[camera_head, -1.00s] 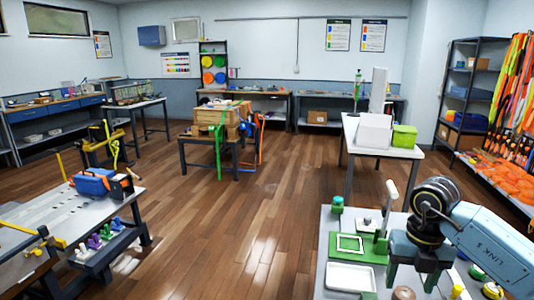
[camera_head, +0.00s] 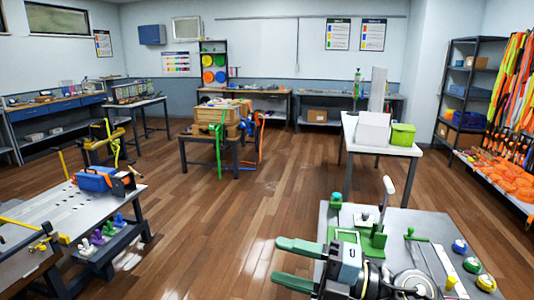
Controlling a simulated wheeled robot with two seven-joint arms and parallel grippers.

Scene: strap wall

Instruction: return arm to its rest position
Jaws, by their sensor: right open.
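My right gripper (camera_head: 284,261) is in the lower middle of the head view, over the left edge of the near grey table (camera_head: 412,221). Its two green fingers point left, are spread apart and have nothing between them. The wrist and arm behind it cover part of the table top. My left gripper is not in view.
On the near table are a green fixture (camera_head: 371,238) with an upright white handle, a small green-topped jar (camera_head: 336,200) and several round buttons at the right. A workbench (camera_head: 60,216) with a blue tool stands at the left. The wooden floor between is clear.

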